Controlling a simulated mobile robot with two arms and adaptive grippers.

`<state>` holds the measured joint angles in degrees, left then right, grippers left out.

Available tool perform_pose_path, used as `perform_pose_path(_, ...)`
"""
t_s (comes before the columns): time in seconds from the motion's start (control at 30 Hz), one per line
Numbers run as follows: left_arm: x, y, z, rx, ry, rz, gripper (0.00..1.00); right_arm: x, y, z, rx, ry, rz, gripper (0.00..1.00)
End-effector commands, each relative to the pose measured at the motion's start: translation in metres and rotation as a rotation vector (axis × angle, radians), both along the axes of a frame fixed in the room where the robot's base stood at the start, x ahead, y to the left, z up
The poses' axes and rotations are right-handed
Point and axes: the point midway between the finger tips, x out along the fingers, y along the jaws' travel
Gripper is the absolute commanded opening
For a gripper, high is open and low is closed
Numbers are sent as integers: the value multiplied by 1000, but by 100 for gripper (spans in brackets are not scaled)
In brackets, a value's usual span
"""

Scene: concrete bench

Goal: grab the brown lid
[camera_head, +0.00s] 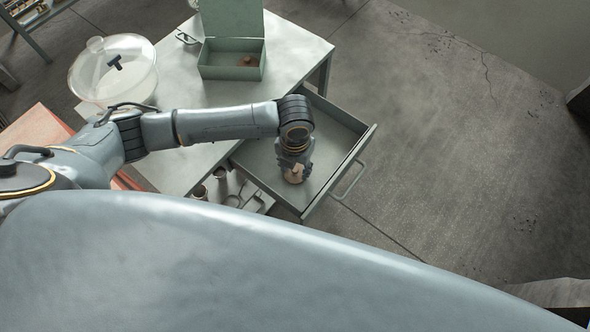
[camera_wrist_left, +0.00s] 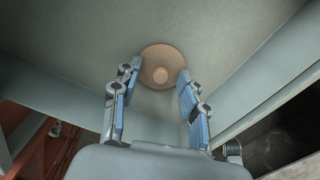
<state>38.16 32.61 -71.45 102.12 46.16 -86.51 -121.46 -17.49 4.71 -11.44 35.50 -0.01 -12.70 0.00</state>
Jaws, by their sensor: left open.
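In the head view my left gripper (camera_head: 294,173) points down into the drawer (camera_head: 333,140) and hides most of the lid. My right gripper is not in view.
A green box (camera_head: 221,72) with its cover raised stands on the grey table (camera_head: 180,105), with a small brown thing (camera_head: 248,61) inside. A clear dome (camera_head: 140,65) stands at left. Drawer walls surround my gripper. Small items lie below the tabletop. Floor at right is clear.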

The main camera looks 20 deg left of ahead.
Motion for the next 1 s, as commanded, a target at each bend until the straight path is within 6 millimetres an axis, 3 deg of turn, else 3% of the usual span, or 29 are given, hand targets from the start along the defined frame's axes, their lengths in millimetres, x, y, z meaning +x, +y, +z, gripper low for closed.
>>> perform_pose_path(0.07, 0, 0, 0, 0, 0, 0, 44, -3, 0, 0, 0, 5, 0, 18)
perform_pose_path(0.27, 0, 0, 0, 0, 0, 0, 3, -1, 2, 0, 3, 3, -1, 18)
perform_pose_path(0.3, 0, 0, 0, 0, 0, 0, 1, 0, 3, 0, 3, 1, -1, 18)
perform_pose_path(0.77, 1, 0, 7, -1, -3, 0, 1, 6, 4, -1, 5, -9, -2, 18)
perform_pose_path(0.93, 2, -1, 32, -2, -5, -1, 1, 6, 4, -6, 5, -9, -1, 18)
perform_pose_path(1.0, -11, -7, 47, -5, -3, -5, 1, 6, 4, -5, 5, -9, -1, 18)
